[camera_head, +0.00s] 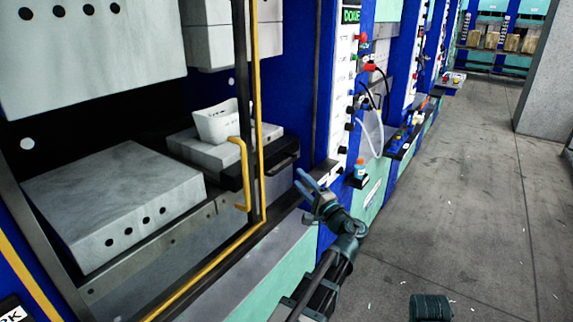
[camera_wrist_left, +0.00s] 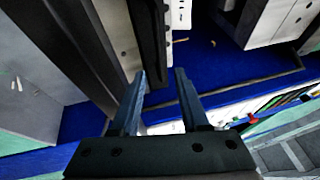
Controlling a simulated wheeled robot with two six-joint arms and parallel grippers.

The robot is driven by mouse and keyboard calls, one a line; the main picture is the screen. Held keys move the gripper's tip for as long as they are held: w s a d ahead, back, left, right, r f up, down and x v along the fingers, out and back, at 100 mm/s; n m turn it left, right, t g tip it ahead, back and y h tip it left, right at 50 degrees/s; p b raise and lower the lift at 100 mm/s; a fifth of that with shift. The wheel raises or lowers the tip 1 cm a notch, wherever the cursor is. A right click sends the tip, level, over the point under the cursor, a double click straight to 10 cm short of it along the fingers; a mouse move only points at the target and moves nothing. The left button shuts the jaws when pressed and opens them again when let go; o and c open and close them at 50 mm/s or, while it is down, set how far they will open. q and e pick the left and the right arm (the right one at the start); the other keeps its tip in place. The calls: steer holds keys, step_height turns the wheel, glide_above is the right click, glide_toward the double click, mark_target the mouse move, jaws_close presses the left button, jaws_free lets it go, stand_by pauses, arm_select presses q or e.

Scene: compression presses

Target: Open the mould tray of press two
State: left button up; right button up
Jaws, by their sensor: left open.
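My left gripper (camera_head: 306,188) is open and empty in the head view, in front of the press column, just right of a dark tray front with a bar handle (camera_head: 283,163). I cannot tell for certain that this is the mould tray of press two. It sits beside a grey block (camera_head: 200,150) carrying a white bin-like piece (camera_head: 216,124). In the left wrist view the two fingers (camera_wrist_left: 162,82) are apart with nothing between them; a dark upright bar (camera_wrist_left: 148,40) stands beyond.
A yellow guard handle (camera_head: 241,175) and dark upright post stand left of my gripper. A white control panel (camera_head: 343,90) with buttons and hoses is to the right, with a small bottle (camera_head: 359,170) below. The grey floor (camera_head: 450,190) at the right is mostly clear.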

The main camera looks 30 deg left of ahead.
mark_target(287, 165)
arm_select(q)
steer(key=p+x, duration=0.1)
steer(key=x, duration=0.7)
steer(key=shift+w+a+r, duration=0.1)
steer(key=shift+w+a, duration=0.05)
steer(key=shift+a, duration=0.15)
jaws_close()
stand_by(1.1)
